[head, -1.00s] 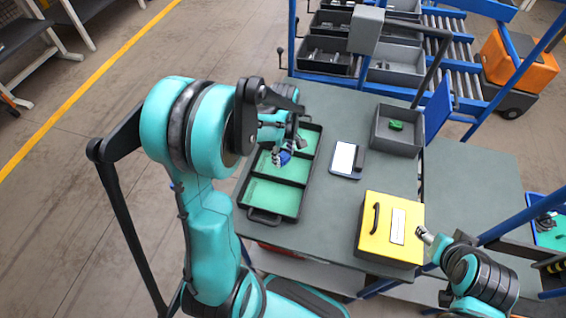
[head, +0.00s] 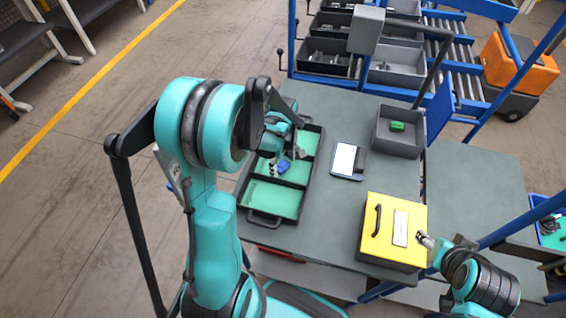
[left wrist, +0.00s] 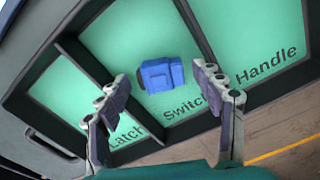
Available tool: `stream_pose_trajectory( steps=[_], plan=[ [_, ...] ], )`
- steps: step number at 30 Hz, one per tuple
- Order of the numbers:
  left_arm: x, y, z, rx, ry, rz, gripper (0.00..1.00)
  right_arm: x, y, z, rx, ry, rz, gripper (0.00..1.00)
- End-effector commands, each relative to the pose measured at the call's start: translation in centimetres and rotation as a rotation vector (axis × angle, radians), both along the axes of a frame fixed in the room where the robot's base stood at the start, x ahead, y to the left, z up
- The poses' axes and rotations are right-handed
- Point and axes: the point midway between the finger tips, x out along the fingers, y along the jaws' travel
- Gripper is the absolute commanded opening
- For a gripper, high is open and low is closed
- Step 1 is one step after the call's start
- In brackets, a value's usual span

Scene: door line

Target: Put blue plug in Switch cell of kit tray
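The blue plug (left wrist: 162,75) lies on the green floor of the Switch cell, the middle cell of the dark kit tray (head: 265,218). The plug also shows in the head view (head: 284,167). In the left wrist view the labels Latch, Switch and Handle are readable, and the plug is clear of the cell's dividers. My left gripper (head: 287,160) is over the tray, its two fingers spread wide with the plug in view between and beyond them, touching neither. My right gripper (head: 425,239) is beside the yellow box; its fingers are too small to judge.
The yellow box (head: 378,248) with a handle stands at the table's front right. A white-screened device (head: 344,160) lies right of the tray. A grey bin (head: 401,147) holds a green part (head: 397,127). Bare table lies between the tray and the device.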

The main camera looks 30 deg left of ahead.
Motion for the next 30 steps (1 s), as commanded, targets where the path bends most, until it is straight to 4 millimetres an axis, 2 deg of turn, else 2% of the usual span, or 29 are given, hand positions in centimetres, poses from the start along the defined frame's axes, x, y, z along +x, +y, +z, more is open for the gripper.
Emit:
stream_pose_trajectory(
  steps=[5,8,21,27,30],
  plan=[
    [0.0,0.0,0.2,0.0,0.0,0.0,0.67,0.0,0.0,0.2,0.0,0.0,0.0,0.56],
    [0.0,0.0,1.2,0.0,0.0,0.0,0.67,0.0,0.0,0.7,0.0,0.0,0.0,0.56],
    [0.0,0.0,10.4,0.0,0.0,0.0,0.67,0.0,0.0,3.6,0.0,0.0,0.0,0.56],
    [-0.1,-0.1,12.3,0.001,-0.003,-0.007,0.67,0.0,0.0,4.0,0.0,0.0,0.0,0.56],
    [-0.6,-0.7,13.3,0.008,-0.029,-0.067,0.67,0.0,0.0,4.0,0.0,0.0,0.0,0.56]
  ],
)
